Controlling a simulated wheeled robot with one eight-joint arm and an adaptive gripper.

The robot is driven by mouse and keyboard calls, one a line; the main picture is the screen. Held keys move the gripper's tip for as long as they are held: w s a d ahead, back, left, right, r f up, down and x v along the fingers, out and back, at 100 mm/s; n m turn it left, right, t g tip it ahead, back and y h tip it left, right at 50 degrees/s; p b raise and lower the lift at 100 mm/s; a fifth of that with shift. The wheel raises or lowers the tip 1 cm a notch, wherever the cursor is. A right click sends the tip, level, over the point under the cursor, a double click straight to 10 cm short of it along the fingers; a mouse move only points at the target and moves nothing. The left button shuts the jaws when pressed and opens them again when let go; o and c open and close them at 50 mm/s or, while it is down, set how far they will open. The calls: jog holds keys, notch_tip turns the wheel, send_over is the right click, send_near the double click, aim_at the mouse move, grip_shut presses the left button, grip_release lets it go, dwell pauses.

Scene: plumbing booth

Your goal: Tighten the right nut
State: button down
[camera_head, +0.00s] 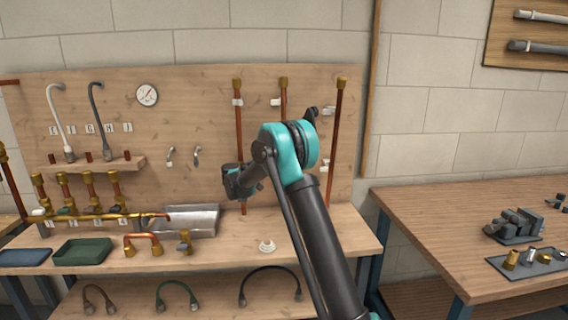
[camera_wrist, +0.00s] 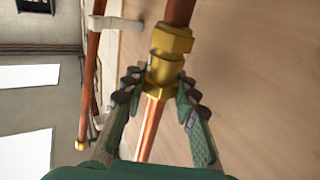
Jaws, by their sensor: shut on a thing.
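In the wrist view, a copper pipe (camera_wrist: 152,128) runs up the middle and carries a brass fitting. The fitting has an upper hex nut (camera_wrist: 172,40) and a lower brass nut (camera_wrist: 163,72) just below it. My gripper (camera_wrist: 160,92) has its green, dark-tipped fingers on both sides of the lower nut, shut on it. In the head view, my arm covers the middle of the pipe board, and the fingers and gripped nut cannot be made out. The head view does not settle which nut this is.
Vertical copper pipes stand on the wooden board, including a left one (camera_head: 239,130) and a right one (camera_head: 336,130). The bench holds a metal tray (camera_head: 190,222), a green tray (camera_head: 83,251) and a small white fitting (camera_head: 267,246). Another pipe (camera_wrist: 87,100) runs close by in the wrist view.

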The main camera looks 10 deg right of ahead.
dwell(0.3)
jog(key=c, duration=1.2)
grip_release()
jog(key=shift+o, duration=0.2)
jog(key=v, duration=1.2)
jog(key=shift+d+r, duration=0.1)
